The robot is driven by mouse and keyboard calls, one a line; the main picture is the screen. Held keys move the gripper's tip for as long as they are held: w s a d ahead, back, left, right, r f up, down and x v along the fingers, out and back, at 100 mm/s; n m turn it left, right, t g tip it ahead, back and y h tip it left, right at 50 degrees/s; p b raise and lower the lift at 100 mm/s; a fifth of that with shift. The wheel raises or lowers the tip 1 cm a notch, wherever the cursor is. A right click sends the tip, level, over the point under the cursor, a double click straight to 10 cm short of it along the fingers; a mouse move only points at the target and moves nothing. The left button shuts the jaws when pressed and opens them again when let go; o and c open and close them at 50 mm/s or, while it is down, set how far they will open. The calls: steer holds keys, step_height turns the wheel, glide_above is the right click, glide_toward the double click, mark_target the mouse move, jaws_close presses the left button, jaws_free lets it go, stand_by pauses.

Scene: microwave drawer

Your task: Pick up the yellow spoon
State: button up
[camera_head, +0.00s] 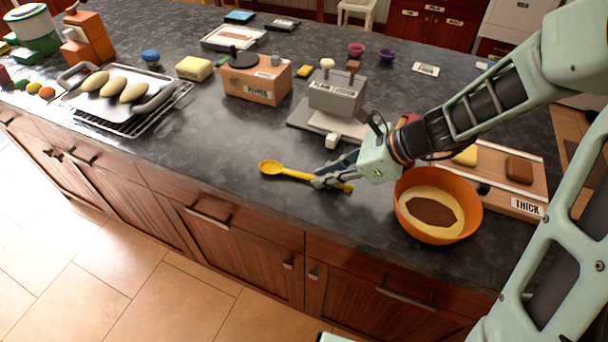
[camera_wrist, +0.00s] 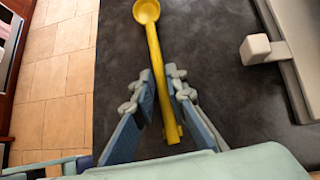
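The yellow spoon (camera_head: 296,173) is at the front part of the dark countertop, its bowl pointing left and its handle pointing right. My gripper (camera_head: 328,181) is at the handle, with its fingers pointing down at it. In the wrist view the spoon (camera_wrist: 154,48) runs from the top edge down between the fingers. The fingertips of my gripper (camera_wrist: 160,82) close in on both sides of the handle and look shut on it. The handle's end lies between the fingers, toward the palm. I cannot tell whether the spoon is clear of the counter.
An orange bowl (camera_head: 462,189) stands close to the right of my gripper. A grey toaster-like block (camera_head: 337,95) on a grey base is behind it, and a wooden box (camera_head: 258,83) is further left. The counter's front edge is close. The counter left of the spoon is clear.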

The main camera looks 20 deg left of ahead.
jaws_close()
steer(key=shift+r, duration=0.15)
steer(key=shift+r+p, duration=1.65)
steer(key=shift+r, duration=0.05)
steer(key=s+d+r+p, duration=0.7)
steer(key=s+d+r, duration=0.1)
steer(key=s, duration=0.3)
steer(key=shift+d+r, duration=0.25)
steer(key=shift+r, duration=0.45)
steer(key=shift+d, duration=0.1)
